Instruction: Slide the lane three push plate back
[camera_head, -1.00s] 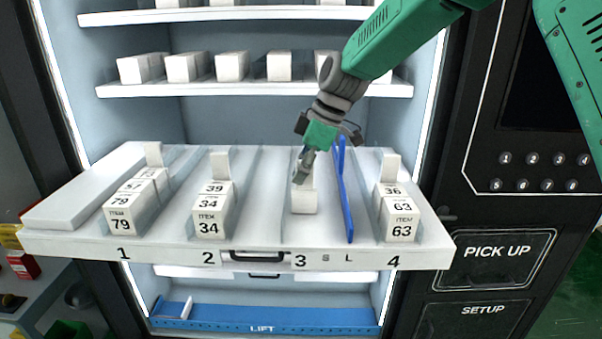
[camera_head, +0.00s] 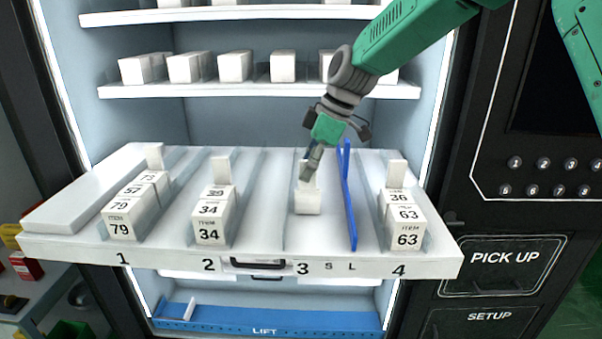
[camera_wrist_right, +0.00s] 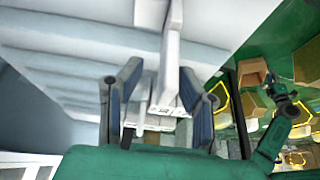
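The lane three push plate (camera_head: 308,203) is a white block with an upright tab, near the front of lane 3 on the pulled-out white tray (camera_head: 100,246). My right gripper (camera_head: 311,165) points down at the tab from behind and above, hiding part of it. In the right wrist view, its two dark fingers (camera_wrist_right: 165,85) stand apart on either side of a white upright piece (camera_wrist_right: 171,60), seemingly the plate's tab. They look open, and I cannot tell whether either touches it.
A blue divider (camera_head: 348,195) stands just right of the plate. Item boxes (camera_head: 211,217) fill the front of lane 2, and more boxes (camera_head: 404,217) stand in lane 4. Lane 3 behind the plate looks clear. A shelf (camera_head: 250,90) with white boxes is above.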

